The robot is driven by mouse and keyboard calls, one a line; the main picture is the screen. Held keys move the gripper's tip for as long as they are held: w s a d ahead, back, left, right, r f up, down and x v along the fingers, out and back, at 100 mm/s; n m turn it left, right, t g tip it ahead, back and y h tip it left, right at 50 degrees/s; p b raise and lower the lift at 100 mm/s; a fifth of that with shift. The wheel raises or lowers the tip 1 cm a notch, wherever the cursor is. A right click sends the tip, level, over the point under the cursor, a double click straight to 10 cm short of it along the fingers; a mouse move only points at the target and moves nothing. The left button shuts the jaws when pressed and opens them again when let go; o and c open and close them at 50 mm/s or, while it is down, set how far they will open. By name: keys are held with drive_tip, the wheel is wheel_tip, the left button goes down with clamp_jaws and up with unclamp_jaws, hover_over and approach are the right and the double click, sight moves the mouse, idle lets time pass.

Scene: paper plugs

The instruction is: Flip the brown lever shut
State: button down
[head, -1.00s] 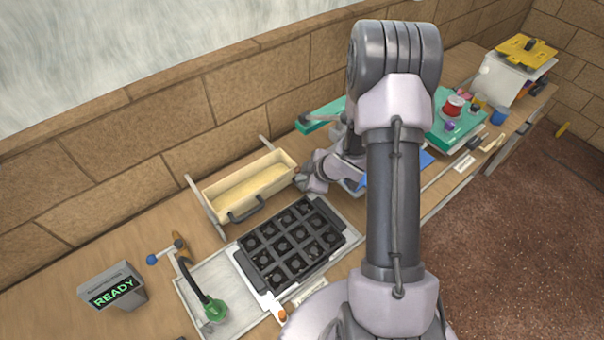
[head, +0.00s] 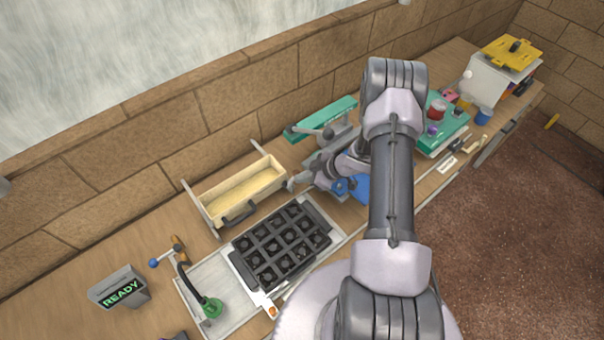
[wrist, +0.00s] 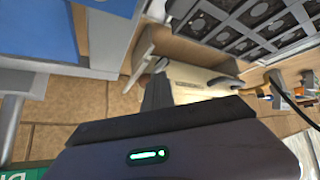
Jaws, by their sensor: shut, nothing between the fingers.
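The brown lever (head: 179,246) stands at the left of the bench, beside a rod with a blue ball (head: 153,263). It is small here, and I cannot tell whether it is flipped open or shut. A brown piece that looks like it shows at the right of the wrist view (wrist: 276,80). My gripper (head: 291,185) is well to the right of the lever, by the right end of the cream wooden box (head: 240,195). Its jaws are shut and empty, and the fingertips also show in the wrist view (wrist: 157,88).
A green-topped hose (head: 211,306) and a READY display (head: 120,291) stand near the lever. A teal press arm (head: 322,118) and blue block are behind my wrist.

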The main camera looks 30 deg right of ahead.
drive_tip(key=shift+a+f+b, duration=0.3)
drive_tip(key=shift+a+f, duration=0.1)
drive_tip(key=shift+f, duration=0.05)
idle(0.5)
